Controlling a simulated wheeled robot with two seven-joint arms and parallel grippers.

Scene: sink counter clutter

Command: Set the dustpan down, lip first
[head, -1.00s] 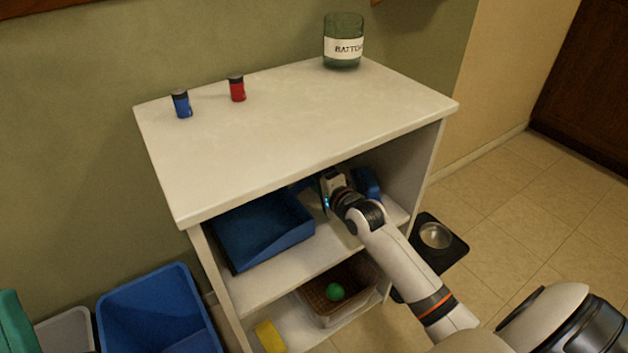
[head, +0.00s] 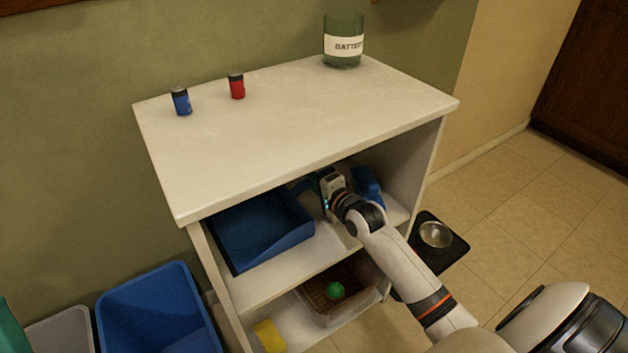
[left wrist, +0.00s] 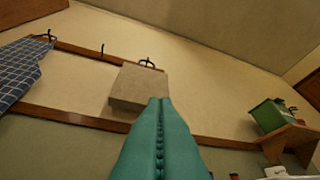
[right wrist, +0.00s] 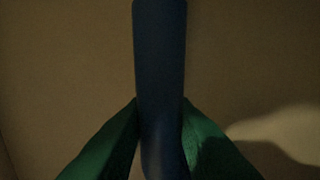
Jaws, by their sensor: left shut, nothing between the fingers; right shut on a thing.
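The blue dustpan (head: 270,240) is on the upper shelf of the white cabinet, under the top board, its broad pan toward the left. The top board hides its far part. I cannot tell whether its lip touches the shelf. My right gripper (head: 322,188) reaches in from the right beside the pan. In the right wrist view its green fingers (right wrist: 160,135) are shut on the dustpan's dark blue handle (right wrist: 160,60). My left gripper (left wrist: 158,102) is shut and empty in the left wrist view, its teal fingers together before the wall.
A blue object (head: 368,188) stands close right of my right gripper. The lower shelf holds a basket with a green ball (head: 335,290) and a yellow item (head: 269,336). Two small cans and a jar (head: 343,45) stand on top. A blue bin (head: 155,300) stands left.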

